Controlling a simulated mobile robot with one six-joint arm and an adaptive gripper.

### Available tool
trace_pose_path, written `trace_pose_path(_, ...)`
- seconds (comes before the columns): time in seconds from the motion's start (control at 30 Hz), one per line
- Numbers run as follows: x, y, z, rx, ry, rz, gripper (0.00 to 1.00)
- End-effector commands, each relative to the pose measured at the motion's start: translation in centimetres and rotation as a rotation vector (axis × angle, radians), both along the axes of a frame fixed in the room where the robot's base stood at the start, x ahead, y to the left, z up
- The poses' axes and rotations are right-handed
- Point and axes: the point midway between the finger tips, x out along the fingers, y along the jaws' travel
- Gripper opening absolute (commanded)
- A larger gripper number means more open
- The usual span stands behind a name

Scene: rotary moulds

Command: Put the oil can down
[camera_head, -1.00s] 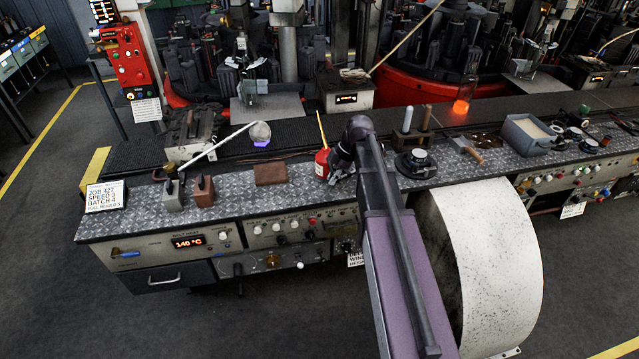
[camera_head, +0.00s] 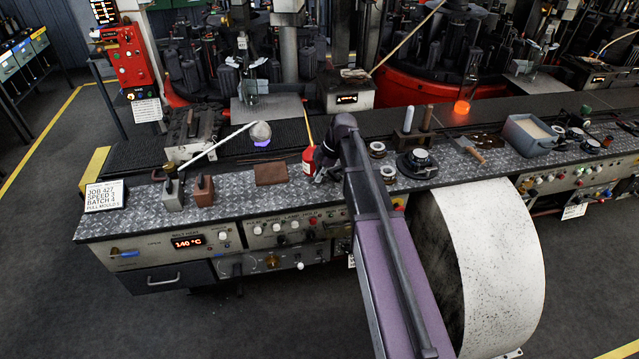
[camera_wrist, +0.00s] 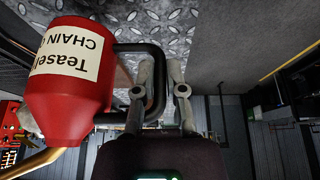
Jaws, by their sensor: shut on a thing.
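The red oil can (camera_head: 308,160) with its thin yellow spout is at the bench top, left of my gripper (camera_head: 322,166) in the head view. In the wrist view the can (camera_wrist: 66,85) shows large at the left, with a cream label and a dark handle loop. My gripper (camera_wrist: 160,68) is shut on the can's dark handle (camera_wrist: 155,90). The can appears upright in the head view. Whether its base touches the diamond-plate bench top (camera_head: 235,190) cannot be told, and my arm hides part of that area.
A brown block (camera_head: 271,174) lies left of the can. A ladle with a long pale handle (camera_head: 225,140) rests further left. Two round ring-like items (camera_head: 378,149) and a black round device (camera_head: 417,163) stand to the right. Bare plate shows between the brown block and the can.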

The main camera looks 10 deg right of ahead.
Motion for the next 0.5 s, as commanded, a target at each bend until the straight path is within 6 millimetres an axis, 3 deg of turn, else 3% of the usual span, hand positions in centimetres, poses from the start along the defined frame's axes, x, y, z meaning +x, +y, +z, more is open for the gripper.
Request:
trace_pose_path(0.2,-0.1,0.0,-2.3,0.001,-0.001,0.0,0.0)
trace_pose_path(0.5,0.0,-0.1,-3.1,0.001,-0.001,0.0,0.0)
